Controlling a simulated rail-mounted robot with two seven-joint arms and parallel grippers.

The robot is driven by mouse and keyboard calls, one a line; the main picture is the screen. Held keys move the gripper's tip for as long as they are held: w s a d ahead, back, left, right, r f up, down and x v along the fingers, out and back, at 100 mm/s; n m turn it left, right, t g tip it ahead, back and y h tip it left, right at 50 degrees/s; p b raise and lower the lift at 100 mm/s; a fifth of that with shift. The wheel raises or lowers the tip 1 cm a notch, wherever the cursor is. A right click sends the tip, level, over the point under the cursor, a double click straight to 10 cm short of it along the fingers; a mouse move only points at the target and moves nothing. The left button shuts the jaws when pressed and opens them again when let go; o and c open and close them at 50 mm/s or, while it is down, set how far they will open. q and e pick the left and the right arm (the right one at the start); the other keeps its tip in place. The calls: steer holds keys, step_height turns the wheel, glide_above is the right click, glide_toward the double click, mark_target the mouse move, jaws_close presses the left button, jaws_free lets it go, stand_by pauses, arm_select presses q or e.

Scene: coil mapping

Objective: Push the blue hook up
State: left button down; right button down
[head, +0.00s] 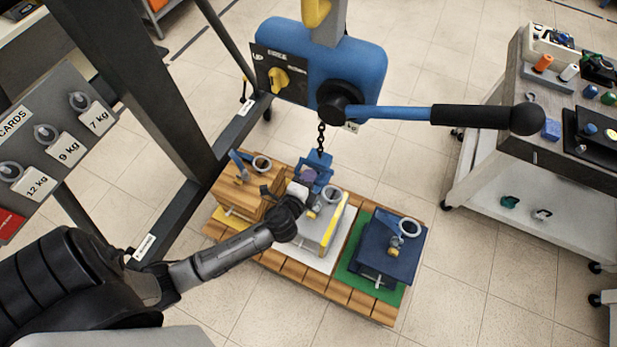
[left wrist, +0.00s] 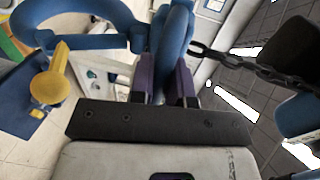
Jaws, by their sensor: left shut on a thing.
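The blue hook (head: 319,164) hangs from the chain (head: 321,138) under the blue hoist (head: 350,70), above the pallet. My left gripper (head: 309,177) is at the hook, with its purple fingers closed on it. In the left wrist view, the fingers (left wrist: 164,82) are shut on the blue hook (left wrist: 173,45). The chain (left wrist: 240,62) runs off to the right there. The gripper hides part of the hook in the head view. My right gripper is not in view.
A wooden pallet (head: 272,262) carries a wooden box (head: 241,192), a white-and-yellow block (head: 322,235) and a dark blue block (head: 378,252), each with a ring. The hoist's long lever (head: 470,115) sticks out right. A dark post (head: 135,80) stands left; a cart (head: 545,150) stands right.

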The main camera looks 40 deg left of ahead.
arm_select(q)
step_height(320, 180, up, 19)
steer(key=p, duration=1.7)
steer(key=shift+r+p, duration=0.15)
steer(key=shift+p, duration=0.25)
steer(key=c, duration=1.3)
jaws_free()
steer(key=shift+o, duration=1)
steer(key=b+v, duration=0.2)
steer(key=v, duration=1.2)
